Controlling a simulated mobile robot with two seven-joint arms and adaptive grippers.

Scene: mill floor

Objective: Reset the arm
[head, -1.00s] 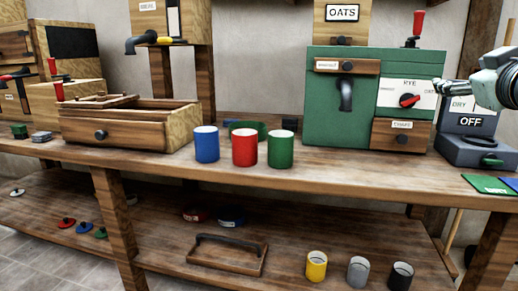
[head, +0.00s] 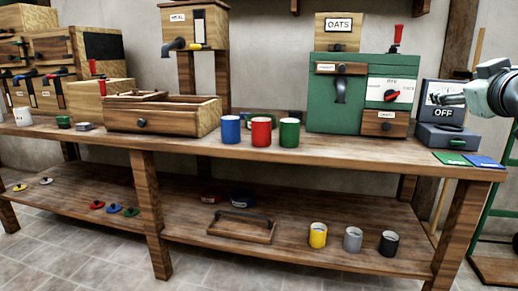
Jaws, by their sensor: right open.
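My right gripper (head: 450,99) comes in at the right edge of the head view. It is open and empty, in front of the grey device marked OFF (head: 441,116) and above the bench top. Its fingers are small here and partly overlap the device's panel. My left gripper is not in view. The green mill box (head: 330,115) with the OATS hopper (head: 340,36) stands left of my right gripper. Its red-knobbed RYE dial (head: 391,95) faces me. Blue (head: 230,129), red (head: 261,131) and green (head: 289,132) cups stand upright on the bench.
The wooden bench (head: 330,152) spans the view. An open wooden drawer box (head: 160,116) stands left of the cups. Yellow (head: 318,235), grey (head: 352,239) and black (head: 388,244) cups stand on the lower shelf.

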